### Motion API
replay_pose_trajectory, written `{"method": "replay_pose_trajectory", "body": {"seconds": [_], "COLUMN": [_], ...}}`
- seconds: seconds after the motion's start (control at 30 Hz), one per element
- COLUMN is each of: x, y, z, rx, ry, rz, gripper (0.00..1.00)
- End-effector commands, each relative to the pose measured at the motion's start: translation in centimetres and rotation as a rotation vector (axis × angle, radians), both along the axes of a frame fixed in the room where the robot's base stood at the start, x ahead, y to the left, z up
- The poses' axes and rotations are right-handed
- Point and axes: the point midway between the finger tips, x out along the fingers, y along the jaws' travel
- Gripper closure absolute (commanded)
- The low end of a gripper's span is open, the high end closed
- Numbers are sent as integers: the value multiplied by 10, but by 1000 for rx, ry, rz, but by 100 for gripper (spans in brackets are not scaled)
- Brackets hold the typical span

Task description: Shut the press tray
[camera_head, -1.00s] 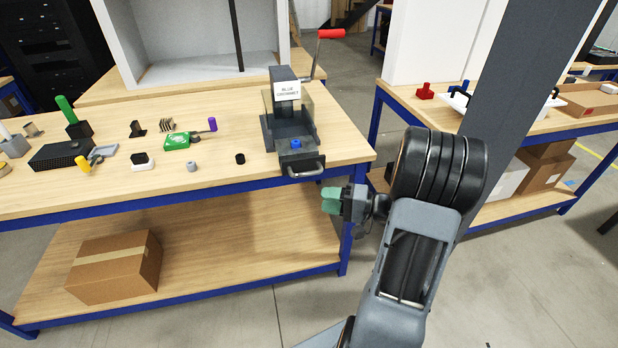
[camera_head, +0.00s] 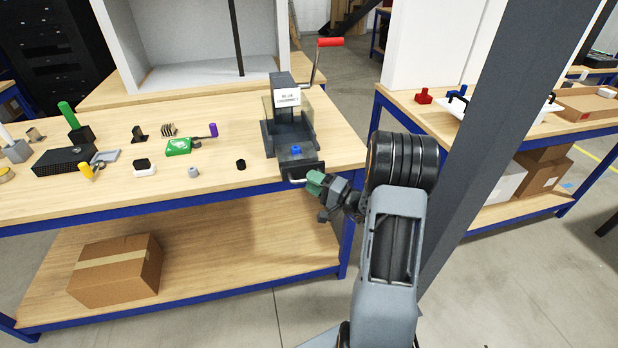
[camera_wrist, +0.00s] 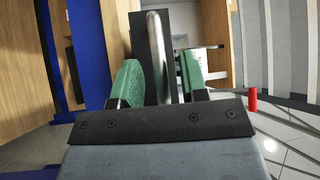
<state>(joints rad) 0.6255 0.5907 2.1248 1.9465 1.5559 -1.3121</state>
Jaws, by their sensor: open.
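The press (camera_head: 290,115) stands on the wooden bench near its right end, with a label on it and a red-ended lever (camera_head: 330,42). Its dark tray (camera_head: 300,160) sticks out toward the front edge and carries a blue piece (camera_head: 295,150). A metal bar handle (camera_head: 297,180) is on the tray's front; it also shows in the wrist view (camera_wrist: 161,60). My gripper (camera_head: 313,181) is at the right end of the handle. In the wrist view my open green fingers (camera_wrist: 160,82) stand on either side of the handle bar, with gaps beside it.
Left of the press lie a small black cylinder (camera_head: 241,164), a green board (camera_head: 178,147) and other small parts. The blue bench edge (camera_head: 220,193) runs below the tray. A cardboard box (camera_head: 115,268) sits on the lower shelf. A grey column (camera_head: 490,130) stands to the right.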

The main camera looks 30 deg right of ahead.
Motion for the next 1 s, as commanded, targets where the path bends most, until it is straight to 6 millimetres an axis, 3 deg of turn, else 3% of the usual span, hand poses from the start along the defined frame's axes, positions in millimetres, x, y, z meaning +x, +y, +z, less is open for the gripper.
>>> {"method": "replay_pose_trajectory", "body": {"seconds": [0.2, 0.57, 1.0], "x": [12, 14, 14], "y": [9, 10, 10], "z": [2, 2, 2], "rx": [0, 0, 0], "ry": [0, 0, 0], "rz": [2, 0, 1], "gripper": [60, 61, 100]}}
